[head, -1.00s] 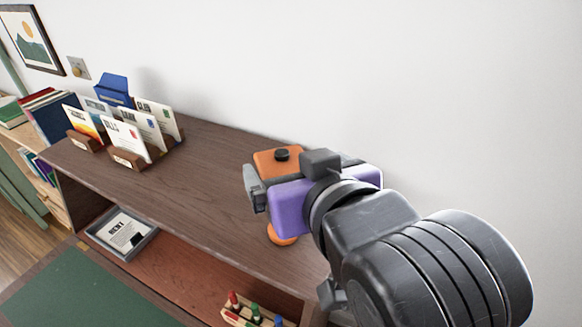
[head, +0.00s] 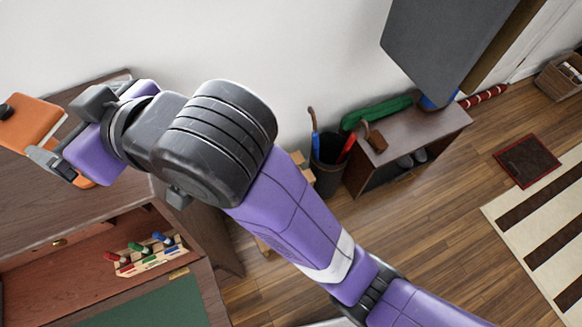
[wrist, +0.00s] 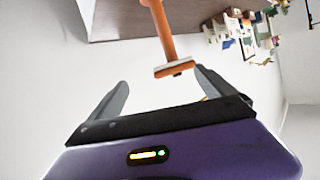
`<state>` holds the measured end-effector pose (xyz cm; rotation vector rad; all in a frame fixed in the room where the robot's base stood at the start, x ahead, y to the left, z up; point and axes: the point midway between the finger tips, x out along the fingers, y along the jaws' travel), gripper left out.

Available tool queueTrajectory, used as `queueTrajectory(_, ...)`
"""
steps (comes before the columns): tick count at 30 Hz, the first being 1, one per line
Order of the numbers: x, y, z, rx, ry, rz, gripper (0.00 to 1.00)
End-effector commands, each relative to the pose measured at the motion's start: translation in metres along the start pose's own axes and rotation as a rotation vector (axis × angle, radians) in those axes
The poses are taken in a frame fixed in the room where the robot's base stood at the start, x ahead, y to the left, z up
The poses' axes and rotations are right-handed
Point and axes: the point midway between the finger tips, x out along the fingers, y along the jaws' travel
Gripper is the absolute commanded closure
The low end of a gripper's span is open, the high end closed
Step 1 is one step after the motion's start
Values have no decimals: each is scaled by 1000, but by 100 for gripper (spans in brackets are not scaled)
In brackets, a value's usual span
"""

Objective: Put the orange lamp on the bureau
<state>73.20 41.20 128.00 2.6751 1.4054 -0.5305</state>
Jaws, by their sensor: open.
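The orange lamp (head: 30,124), with a black knob on its boxy head, stands at the left of the head view, on top of the brown bureau (head: 30,196). Its base is mostly hidden behind my gripper (head: 62,150). In the wrist view, which is upside down, the lamp (wrist: 174,68) shows its stem and head against the bureau (wrist: 110,22). My gripper (wrist: 158,82) is open there, with its two fingers apart and the lamp's head around the gap at their tips. I see no grip on the lamp.
Coloured stampers in a wooden rack (head: 150,256) lie in the bureau's open compartment, above its green writing surface (head: 165,302). A low bench (head: 430,125) and a dark bin with umbrellas (head: 328,165) stand along the wall.

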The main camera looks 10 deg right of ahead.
Motion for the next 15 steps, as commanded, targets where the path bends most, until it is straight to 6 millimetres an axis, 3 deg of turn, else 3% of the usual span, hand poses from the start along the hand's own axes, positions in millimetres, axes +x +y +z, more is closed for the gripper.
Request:
queueTrajectory(1, -2, 12, 22, 49, 10, 22, 6)
queueTrajectory(8, -30, 59, 101, 215, 94, 156, 6)
queueTrajectory(15, -86, 96, 186, 328, 155, 342, 6)
